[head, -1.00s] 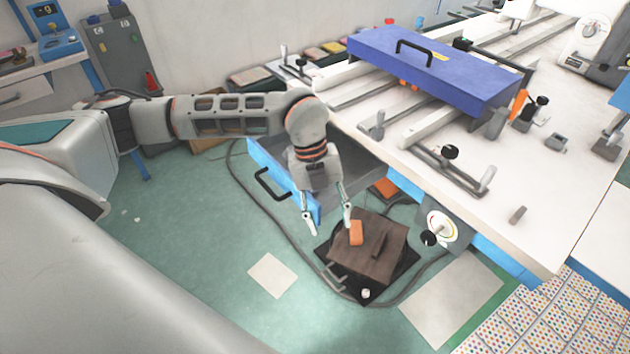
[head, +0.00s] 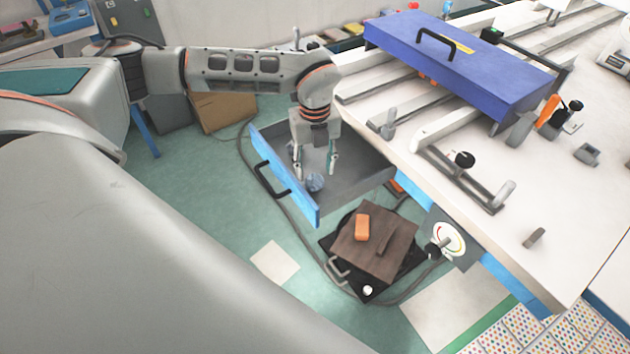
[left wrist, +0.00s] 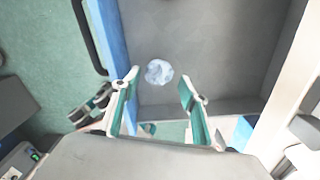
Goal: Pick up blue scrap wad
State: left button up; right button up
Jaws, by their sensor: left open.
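The blue scrap wad (head: 315,182) is a small pale-blue crumpled ball. It lies on the grey floor of an open drawer (head: 352,178) with a blue front. My left gripper (head: 316,174) is over the drawer, fingers pointing down, open and empty. In the left wrist view the wad (left wrist: 159,72) lies just beyond the open fingertips of my left gripper (left wrist: 160,88), roughly centred between them. The gap in height between fingers and wad is hard to tell. My right gripper is not in view.
The drawer's blue front panel (head: 285,175) with a black handle stands close left of the gripper. The white worktable (head: 480,225) edge is to the right. Below stands a brown-topped pedal (head: 385,245) with an orange block (head: 362,227). A cardboard box (head: 222,112) is behind.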

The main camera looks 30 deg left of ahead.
aim_at(315, 177)
pick_arm(q)
notch_tip(315, 177, down, 4)
jog(key=shift+s+d+f, duration=0.1)
jog(key=shift+s, duration=0.05)
jog(key=c, duration=0.5)
jog(key=shift+r, duration=0.25)
